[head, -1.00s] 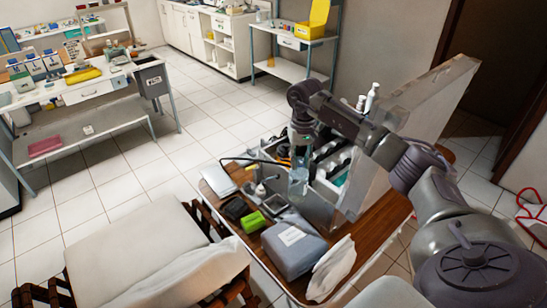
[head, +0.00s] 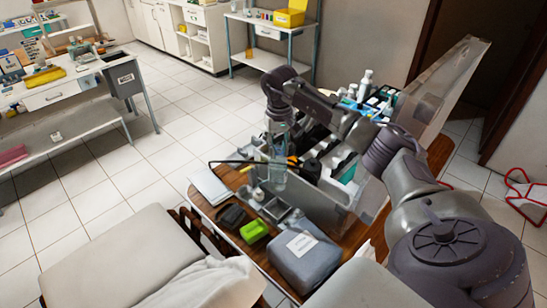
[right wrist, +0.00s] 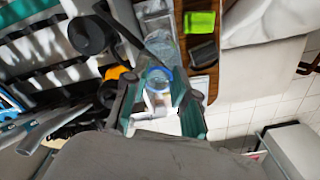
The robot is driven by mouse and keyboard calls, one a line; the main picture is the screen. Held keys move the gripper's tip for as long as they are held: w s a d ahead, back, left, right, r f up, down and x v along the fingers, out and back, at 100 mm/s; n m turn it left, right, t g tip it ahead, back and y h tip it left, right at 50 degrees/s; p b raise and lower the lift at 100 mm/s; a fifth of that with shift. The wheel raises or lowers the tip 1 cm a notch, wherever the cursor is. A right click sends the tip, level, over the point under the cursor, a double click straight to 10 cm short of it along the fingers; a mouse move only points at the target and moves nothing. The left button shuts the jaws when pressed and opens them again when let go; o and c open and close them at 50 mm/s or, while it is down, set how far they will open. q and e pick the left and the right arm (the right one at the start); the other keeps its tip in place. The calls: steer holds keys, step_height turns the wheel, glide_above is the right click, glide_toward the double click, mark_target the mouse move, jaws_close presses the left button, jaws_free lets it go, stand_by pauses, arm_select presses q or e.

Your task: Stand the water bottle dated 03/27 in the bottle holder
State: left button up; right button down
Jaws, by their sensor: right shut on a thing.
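My right gripper (head: 277,128) is shut on a clear water bottle (head: 279,172), which hangs upright below it in the head view, in front of the open case. In the right wrist view the bottle (right wrist: 158,76) shows end-on with a blue ring, between the fingers (right wrist: 160,100). No date can be read on it. I cannot pick out the bottle holder for sure; a small grey compartmented tray (head: 275,208) lies on the wooden table below the bottle. My left gripper is not in view.
The open grey case (head: 322,195) with its raised clear lid (head: 440,90) stands on the table, full of tools. A green box (head: 253,231), a dark pouch (head: 231,216), a grey labelled bag (head: 304,254) and a white sheet (head: 211,186) lie along the near edge.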

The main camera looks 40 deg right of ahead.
mark_target(278, 160)
step_height(278, 160, down, 5)
steer(key=b, duration=0.4)
steer(key=shift+w, duration=0.15)
steer(key=shift+f+b, duration=1.2)
steer(key=shift+f, duration=0.5)
steer(key=shift+r, duration=0.1)
steer(key=shift+s+f, duration=0.25)
steer(key=shift+f, duration=0.1)
steer(key=shift+f+b, duration=0.15)
steer(key=shift+b, duration=0.15)
steer(key=shift+f+b, duration=1.1)
steer(key=shift+f, duration=0.5)
